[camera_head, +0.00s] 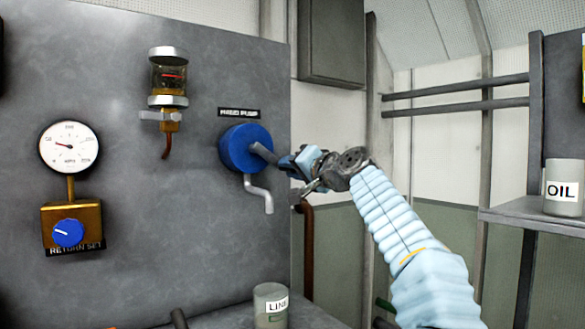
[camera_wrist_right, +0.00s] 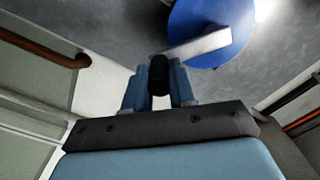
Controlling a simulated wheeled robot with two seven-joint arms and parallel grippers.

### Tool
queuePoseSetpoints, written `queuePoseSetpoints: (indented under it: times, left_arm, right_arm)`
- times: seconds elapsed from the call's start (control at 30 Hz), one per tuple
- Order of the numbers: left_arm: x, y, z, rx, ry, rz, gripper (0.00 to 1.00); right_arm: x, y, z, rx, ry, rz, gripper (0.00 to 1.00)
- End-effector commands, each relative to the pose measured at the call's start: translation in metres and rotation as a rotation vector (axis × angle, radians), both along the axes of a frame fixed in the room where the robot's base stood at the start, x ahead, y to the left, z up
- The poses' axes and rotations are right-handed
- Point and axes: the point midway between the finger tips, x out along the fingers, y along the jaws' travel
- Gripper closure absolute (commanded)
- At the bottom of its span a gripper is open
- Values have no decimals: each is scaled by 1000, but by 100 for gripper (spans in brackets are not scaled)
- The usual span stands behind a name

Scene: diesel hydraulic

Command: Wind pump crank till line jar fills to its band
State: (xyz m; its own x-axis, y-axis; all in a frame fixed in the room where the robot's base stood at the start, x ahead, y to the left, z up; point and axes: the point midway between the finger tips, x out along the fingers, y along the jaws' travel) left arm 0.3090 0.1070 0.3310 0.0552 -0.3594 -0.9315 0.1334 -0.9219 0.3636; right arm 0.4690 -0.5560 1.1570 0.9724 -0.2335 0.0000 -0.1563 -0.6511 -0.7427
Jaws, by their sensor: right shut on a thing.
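The hand pump (camera_head: 246,146) is a round blue body on the grey panel under a dark label. A grey crank arm (camera_head: 262,152) reaches out from its face toward the right, and a bent grey spout (camera_head: 264,193) hangs below. My right gripper (camera_head: 290,163) is at the crank's outer end. In the right wrist view the gripper (camera_wrist_right: 159,85) is shut on the black crank handle (camera_wrist_right: 159,72), with the blue pump (camera_wrist_right: 212,25) behind. My left gripper is not in view.
A pressure gauge (camera_head: 70,147) sits above a brass block with a blue knob (camera_head: 68,233) at left. A sight glass (camera_head: 168,78) is on the panel. An oil jar (camera_head: 563,187) stands on the right shelf (camera_head: 530,214). A brown pipe (camera_head: 307,250) runs beside the panel.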

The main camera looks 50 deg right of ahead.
Motion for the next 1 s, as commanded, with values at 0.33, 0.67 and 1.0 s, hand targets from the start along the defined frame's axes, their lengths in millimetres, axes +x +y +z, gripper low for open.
queuePoseSetpoints:
  times: [0.33, 0.67, 1.0]
  left_arm:
    - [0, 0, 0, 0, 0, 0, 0]
    - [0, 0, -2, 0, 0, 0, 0]
    - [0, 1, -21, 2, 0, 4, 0]
  right_arm:
    - [0, 0, 0, -2, 1, -1, 50]
    - [-3, 0, 0, -2, 0, -1, 50]
    - [-71, 16, -2, -4, -3, -2, 50]
